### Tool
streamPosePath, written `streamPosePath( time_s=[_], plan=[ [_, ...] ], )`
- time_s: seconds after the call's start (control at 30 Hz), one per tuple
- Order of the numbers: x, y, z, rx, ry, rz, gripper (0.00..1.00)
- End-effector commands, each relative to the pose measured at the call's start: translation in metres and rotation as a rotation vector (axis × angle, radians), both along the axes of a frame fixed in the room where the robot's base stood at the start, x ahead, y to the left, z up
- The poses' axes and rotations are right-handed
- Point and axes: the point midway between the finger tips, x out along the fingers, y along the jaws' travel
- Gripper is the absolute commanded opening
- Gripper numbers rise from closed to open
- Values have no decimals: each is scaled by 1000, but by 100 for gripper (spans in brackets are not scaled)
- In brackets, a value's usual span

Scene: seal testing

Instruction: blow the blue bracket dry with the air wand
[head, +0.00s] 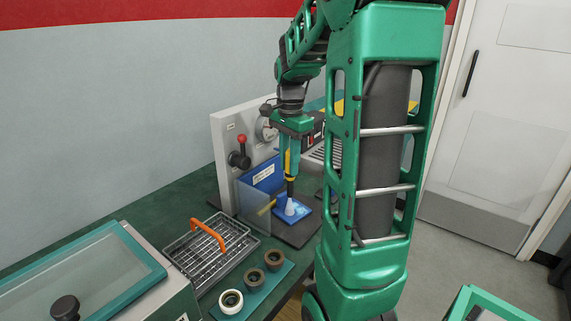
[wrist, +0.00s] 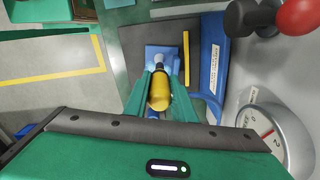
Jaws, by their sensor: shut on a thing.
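My gripper (head: 292,160) points straight down over the bench and is shut on the air wand (head: 288,163), a yellow and black tool. In the wrist view the wand's yellow body (wrist: 159,88) sits between my green fingers (wrist: 160,98). The wand's dark nozzle points down at the blue bracket (head: 301,213), which lies on a dark mat (head: 298,236). A pale cone shows between the nozzle tip and the bracket, and it looks like an air jet. The bracket also shows in the wrist view (wrist: 150,55), partly hidden by the wand.
A clear shield (head: 254,212) and a blue labelled block (head: 262,178) stand close left of the wand. Behind is a grey panel with a red-knobbed lever (head: 241,155) and gauge (wrist: 268,140). A wire tray (head: 190,250) with an orange handle and several rings (head: 253,280) lie in front.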

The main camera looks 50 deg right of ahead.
Motion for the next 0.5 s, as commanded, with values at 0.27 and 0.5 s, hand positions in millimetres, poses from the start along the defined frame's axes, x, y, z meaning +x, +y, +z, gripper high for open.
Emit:
streamPosePath(
  time_s=[0.27,0.5],
  plan=[
    [0,-7,0,0,0,-1,0],
    [-1,-13,0,0,0,1,0]
  ],
)
